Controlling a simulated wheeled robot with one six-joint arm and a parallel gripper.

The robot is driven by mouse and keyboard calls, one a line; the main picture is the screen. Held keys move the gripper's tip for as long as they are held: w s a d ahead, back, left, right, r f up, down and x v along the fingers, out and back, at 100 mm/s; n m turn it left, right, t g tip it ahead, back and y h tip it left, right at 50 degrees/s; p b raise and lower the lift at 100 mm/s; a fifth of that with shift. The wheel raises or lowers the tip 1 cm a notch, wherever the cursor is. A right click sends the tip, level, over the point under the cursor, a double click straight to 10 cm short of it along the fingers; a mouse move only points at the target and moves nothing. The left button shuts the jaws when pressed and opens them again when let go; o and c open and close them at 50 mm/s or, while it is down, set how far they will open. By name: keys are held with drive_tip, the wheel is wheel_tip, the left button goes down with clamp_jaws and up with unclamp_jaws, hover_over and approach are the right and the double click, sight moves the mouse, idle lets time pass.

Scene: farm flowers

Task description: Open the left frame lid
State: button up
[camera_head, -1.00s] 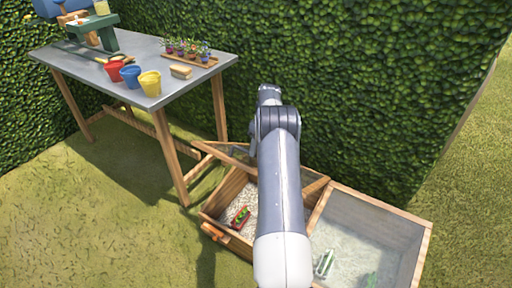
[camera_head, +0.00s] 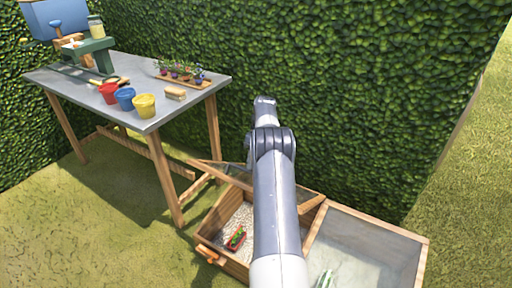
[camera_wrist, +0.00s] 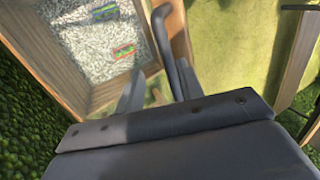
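The left frame (camera_head: 208,240) is a wooden box with pale gravel, below the middle of the head view. Its glazed, wood-edged lid (camera_head: 228,174) stands raised and tilted at the back, and the gravel inside shows. An orange handle-like piece (camera_head: 208,256) is on the box's front. A red tray with green plants (camera_head: 236,238) lies inside. The wrist view shows the box's wooden wall (camera_wrist: 50,60) at left. My gripper (camera_wrist: 157,84) has its fingers apart; a dark curved bar (camera_wrist: 163,35) shows by them. In the head view my arm hides the gripper.
A second frame (camera_head: 424,262) with a glass top adjoins at right. A metal-topped table (camera_head: 60,83) at left bears a red (camera_head: 108,94), a blue (camera_head: 125,99) and a yellow bucket (camera_head: 145,106). A hedge (camera_head: 380,90) stands behind. Grass (camera_head: 80,220) at left is open.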

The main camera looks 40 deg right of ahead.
drive_tip(key=s+p+v, duration=0.1)
drive_tip(key=p+v, duration=0.1)
drive_tip(key=v, duration=0.5)
drive_tip(key=shift+w+r, duration=0.35)
drive_tip(key=shift+w, duration=0.2)
drive_tip(key=shift+a+f, duration=0.1)
drive_tip(key=shift+b+x, duration=1.35)
drive_tip(key=shift+x, duration=4)
